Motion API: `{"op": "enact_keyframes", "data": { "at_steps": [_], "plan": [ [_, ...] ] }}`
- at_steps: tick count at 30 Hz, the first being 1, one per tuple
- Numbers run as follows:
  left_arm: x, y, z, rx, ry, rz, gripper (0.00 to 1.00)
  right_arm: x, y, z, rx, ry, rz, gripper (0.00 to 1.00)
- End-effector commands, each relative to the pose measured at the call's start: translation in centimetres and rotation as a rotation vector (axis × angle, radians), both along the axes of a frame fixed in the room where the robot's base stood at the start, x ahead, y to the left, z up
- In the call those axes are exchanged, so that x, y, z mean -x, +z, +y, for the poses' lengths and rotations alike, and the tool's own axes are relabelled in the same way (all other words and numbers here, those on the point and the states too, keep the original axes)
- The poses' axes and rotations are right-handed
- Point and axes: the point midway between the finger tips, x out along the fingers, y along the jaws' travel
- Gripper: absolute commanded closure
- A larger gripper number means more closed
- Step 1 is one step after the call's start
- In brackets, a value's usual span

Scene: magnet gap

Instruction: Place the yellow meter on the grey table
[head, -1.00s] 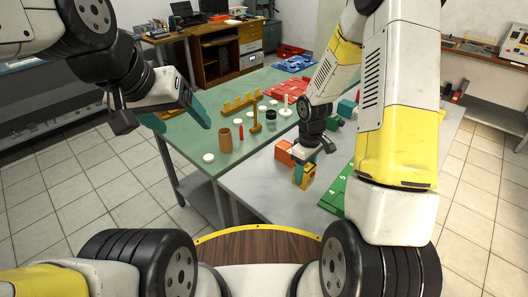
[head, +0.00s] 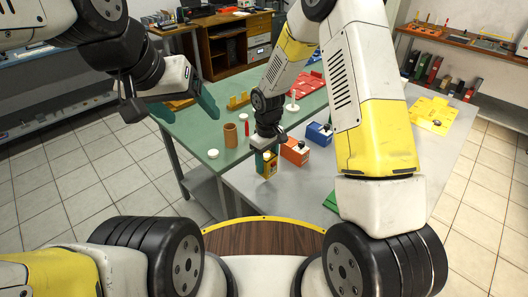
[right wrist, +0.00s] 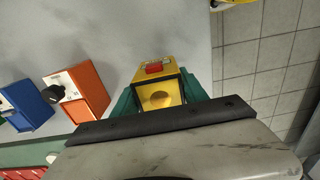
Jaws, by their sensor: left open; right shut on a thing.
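The yellow meter (head: 268,167) is between the teal fingers of my right gripper (head: 266,158), near the left edge of the grey table (head: 290,192). In the right wrist view, the meter (right wrist: 160,93) shows a yellow face and a red part on one end, with a finger on each side. My right gripper is shut on it. I cannot tell whether its underside touches the table. My left gripper (head: 188,106) is open and empty, up above the green table, with its teal fingers apart.
An orange meter (head: 295,151) stands right of the yellow one, and a blue meter (head: 319,133) beyond it. The green table (head: 190,128) adjoins at the left, with a brown cup (head: 230,135) and white discs. A yellow panel (head: 434,114) lies at the right. Bare grey tabletop lies in front.

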Motion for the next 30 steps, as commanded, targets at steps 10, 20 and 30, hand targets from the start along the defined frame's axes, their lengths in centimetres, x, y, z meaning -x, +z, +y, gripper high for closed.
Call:
{"op": "enact_keyframes", "data": {
  "at_steps": [10,20,30],
  "plan": [
    [0.0,0.0,0.0,0.000,0.000,0.000,0.24,-0.2,-3.6,1.1,0.000,0.001,0.001,0.96],
    [0.0,0.0,0.0,0.000,0.000,0.000,0.24,-0.2,-3.9,1.1,-0.001,0.001,0.001,0.96],
    [0.0,0.0,0.0,0.000,0.000,0.000,0.24,-0.2,-3.9,1.0,-0.001,0.001,0.001,0.28]
  ]
}}
